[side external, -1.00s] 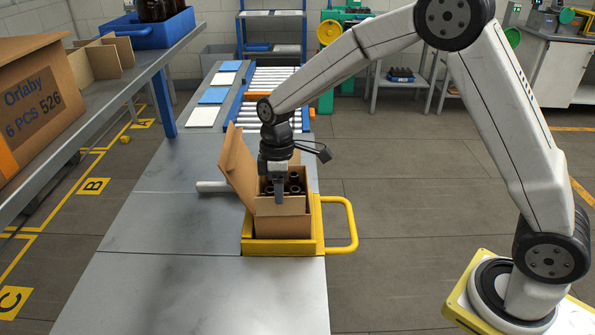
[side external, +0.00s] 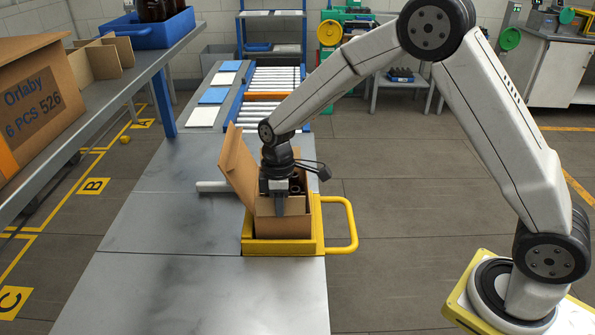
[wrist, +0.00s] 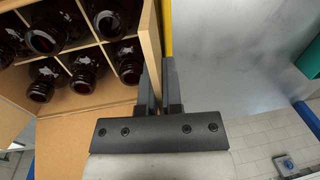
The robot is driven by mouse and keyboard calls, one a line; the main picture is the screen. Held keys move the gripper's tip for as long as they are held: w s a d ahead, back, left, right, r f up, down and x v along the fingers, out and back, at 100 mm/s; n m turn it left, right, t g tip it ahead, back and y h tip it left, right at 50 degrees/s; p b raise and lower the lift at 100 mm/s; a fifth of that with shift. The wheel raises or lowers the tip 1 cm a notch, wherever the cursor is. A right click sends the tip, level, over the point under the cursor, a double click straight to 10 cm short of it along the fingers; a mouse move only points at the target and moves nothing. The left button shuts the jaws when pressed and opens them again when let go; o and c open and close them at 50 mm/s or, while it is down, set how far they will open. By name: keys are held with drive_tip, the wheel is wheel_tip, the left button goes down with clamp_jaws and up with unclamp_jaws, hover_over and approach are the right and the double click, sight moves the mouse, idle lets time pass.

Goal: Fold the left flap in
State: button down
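The open cardboard box (side external: 284,226) sits in a yellow tray frame (side external: 283,247) on the steel table. Its tall left flap (side external: 238,165) stands up, leaning outward to the left. My gripper (side external: 280,212) points down at the near side of the box, right of that flap. Brown bottles (wrist: 84,78) stand in divider cells, and a cardboard panel (wrist: 65,145) extends at lower left. My arm partly hides the box opening in the side view.
A yellow handle (side external: 351,224) sticks out at the tray's right. A pale bar (side external: 213,187) lies left of the box. A roller conveyor (side external: 279,80) is behind, and a raised shelf (side external: 107,95) stands at the left. The near table (side external: 190,290) is clear.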

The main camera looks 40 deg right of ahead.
drive_tip(key=shift+w+d+g+y, duration=0.15)
drive_tip(key=shift+g+y, duration=0.35)
drive_tip(key=c, duration=0.8)
unclamp_jaws()
drive_tip(key=shift+v, duration=3.9)
